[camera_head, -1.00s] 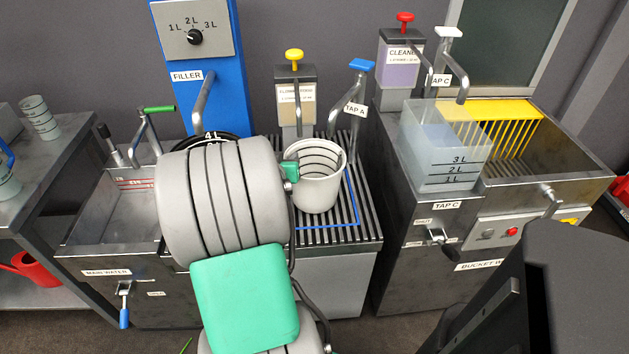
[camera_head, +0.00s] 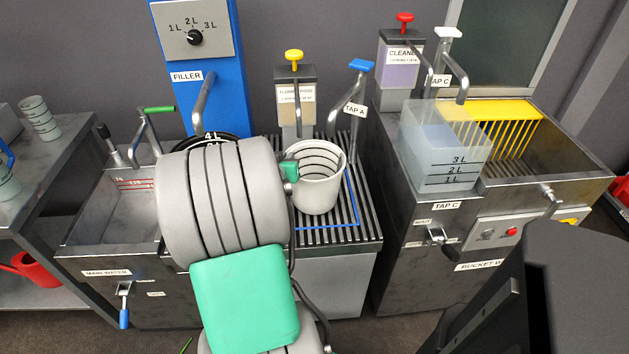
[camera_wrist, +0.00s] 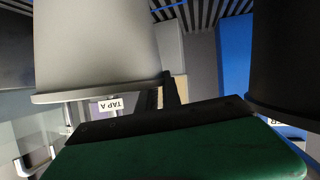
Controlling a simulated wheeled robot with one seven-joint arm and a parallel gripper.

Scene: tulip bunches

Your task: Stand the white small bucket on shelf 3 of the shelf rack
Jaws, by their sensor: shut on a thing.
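The white small bucket (camera_head: 317,194) is upright, with dark ring lines inside, at the grated stand beside tap A. In the wrist view the bucket (camera_wrist: 100,45) appears upside down, its rim close to my gripper. My gripper (camera_head: 291,172) is at the bucket's left rim, shut on its wall; my arm hides most of it. A dark finger (camera_wrist: 170,92) meets the rim in the wrist view. I cannot tell whether the bucket's base touches the grate. No shelf marked 3 can be made out.
The grate (camera_head: 365,225) has a blue outline. A soap-like pump dispenser (camera_head: 296,105) and tap A (camera_head: 358,95) stand behind the bucket. The blue filler (camera_head: 220,50) is at left. A clear bucket (camera_head: 440,150) is at right. A table with stacked cups (camera_head: 40,120) is far left.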

